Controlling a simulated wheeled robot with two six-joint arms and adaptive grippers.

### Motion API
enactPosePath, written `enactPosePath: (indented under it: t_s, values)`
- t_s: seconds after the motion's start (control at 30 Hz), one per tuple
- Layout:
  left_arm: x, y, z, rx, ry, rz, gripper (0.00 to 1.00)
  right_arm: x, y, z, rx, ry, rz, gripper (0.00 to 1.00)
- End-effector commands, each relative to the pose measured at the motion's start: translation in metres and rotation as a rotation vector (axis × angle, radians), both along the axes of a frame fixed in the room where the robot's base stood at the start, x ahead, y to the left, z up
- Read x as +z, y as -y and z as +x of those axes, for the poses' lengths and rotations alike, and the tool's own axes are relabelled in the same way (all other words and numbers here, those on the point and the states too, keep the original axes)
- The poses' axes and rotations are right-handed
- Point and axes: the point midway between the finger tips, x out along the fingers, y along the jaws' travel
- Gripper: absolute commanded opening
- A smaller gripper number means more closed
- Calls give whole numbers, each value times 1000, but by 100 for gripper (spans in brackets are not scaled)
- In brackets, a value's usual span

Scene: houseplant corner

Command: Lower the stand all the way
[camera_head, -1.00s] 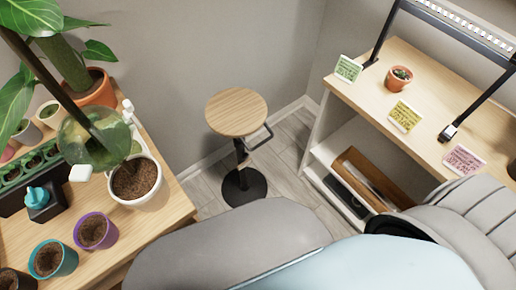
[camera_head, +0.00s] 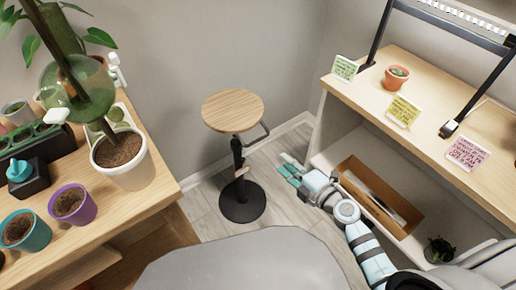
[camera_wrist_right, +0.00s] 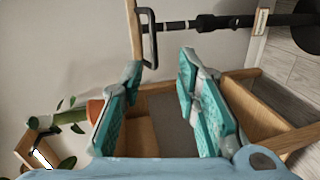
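The stand has a round wooden top (camera_head: 233,110), a black pole (camera_head: 238,155) and a round black base (camera_head: 242,202) on the floor. A black loop-shaped lever (camera_head: 262,134) sticks out to the right under the top. The top stands well above the base. In the right wrist view the stand lies sideways, with the lever (camera_wrist_right: 152,42) just beyond the fingertips. My right gripper (camera_head: 289,168) is to the right of the pole, apart from it. In the wrist view the teal fingers (camera_wrist_right: 160,65) are spread and empty. My left gripper is out of view.
A wooden bench (camera_head: 158,188) with pots stands at the left. Floor around the base is clear.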

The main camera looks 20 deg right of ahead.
Motion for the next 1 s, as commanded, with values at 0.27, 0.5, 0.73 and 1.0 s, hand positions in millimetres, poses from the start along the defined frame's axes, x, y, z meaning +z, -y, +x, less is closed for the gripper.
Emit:
enactPosePath:
  t_s: [0.27,0.5,0.73,1.0]
  values:
    - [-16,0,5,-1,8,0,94,0,-21,44,34,35,-56,30]
    - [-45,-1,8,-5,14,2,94,-17,-46,106,35,33,-56,30]
    - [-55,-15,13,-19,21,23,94,-21,-57,131,34,30,-58,30]
    - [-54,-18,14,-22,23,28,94,-19,-58,134,34,30,-58,30]
